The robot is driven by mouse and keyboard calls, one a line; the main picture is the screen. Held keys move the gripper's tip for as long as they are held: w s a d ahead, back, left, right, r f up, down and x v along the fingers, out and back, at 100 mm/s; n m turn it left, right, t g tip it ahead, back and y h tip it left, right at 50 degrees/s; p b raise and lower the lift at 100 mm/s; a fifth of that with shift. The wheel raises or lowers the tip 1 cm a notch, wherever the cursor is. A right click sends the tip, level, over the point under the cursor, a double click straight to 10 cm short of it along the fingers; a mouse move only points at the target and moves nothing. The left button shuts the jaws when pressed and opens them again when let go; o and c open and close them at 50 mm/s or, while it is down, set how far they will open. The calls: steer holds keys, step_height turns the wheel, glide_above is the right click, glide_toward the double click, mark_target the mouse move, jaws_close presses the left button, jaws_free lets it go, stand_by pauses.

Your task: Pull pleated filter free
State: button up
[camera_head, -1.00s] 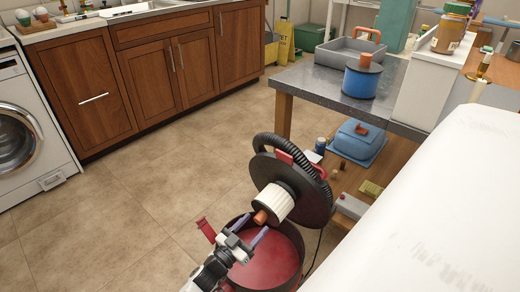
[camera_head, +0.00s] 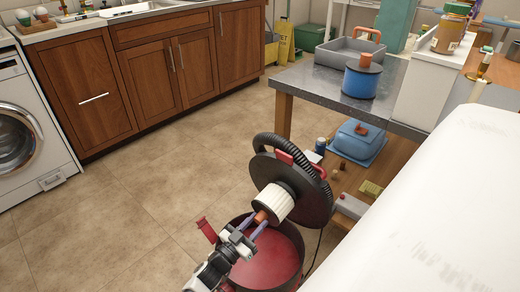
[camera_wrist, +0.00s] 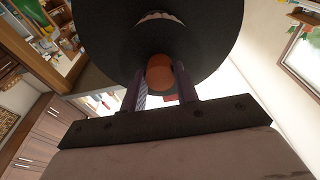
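The pleated filter (camera_head: 276,202) is a white ribbed cylinder on the underside of a dark round lid, with an orange knob (camera_head: 261,217) at its free end. The lid (camera_head: 316,203) is tilted up behind an open red canister (camera_head: 283,258). My gripper (camera_head: 256,224) has its two purple fingers on either side of the knob, above the canister rim, and looks shut on it. In the wrist view the knob (camera_wrist: 160,73) sits between the fingers, close against both. The dark lid fills the view behind it, and most of the white pleats are hidden there.
A black ribbed hose (camera_head: 290,148) curves over the lid. A low shelf with a blue container (camera_head: 358,143) and small items is at the right, under a grey-topped table (camera_head: 318,88). A white surface fills the right foreground. The tiled floor at left is clear.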

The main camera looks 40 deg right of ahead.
steer(key=c, duration=0.4)
steer(key=shift+s+a+f+p, duration=0.1)
steer(key=shift+a+f+p, duration=0.15)
steer(key=shift+a, duration=1)
steer(key=shift+s+a+f+p, duration=0.1)
steer(key=shift+a+f, duration=0.2)
steer(key=shift+a, duration=0.95)
steer(key=shift+c, duration=0.2)
